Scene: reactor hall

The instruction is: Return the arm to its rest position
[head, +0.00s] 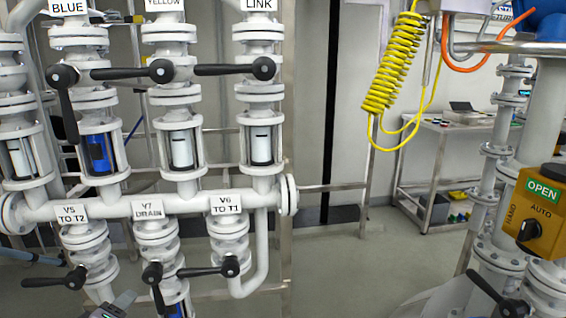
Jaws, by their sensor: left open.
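My left gripper (118,304) shows only in part at the bottom edge, left of centre, below the lower valves. It looks open, with nothing seen between its fingers; the rest of it and most of the arm are out of frame. It is near the black handle of the V7 drain valve (154,284), which points down; I cannot tell whether they touch. The V5 handle (52,280) and V6 handle (206,270) point left. My right gripper is not in view.
White pipework with a manifold (185,205) fills the left. Above, the BLUE handle (65,100) points down; the YELLOW (125,73) and LINK handles (230,69) point left. A yellow coiled hose (393,65) hangs centre right. A yellow selector box (540,212) stands right. Floor (345,265) is clear.

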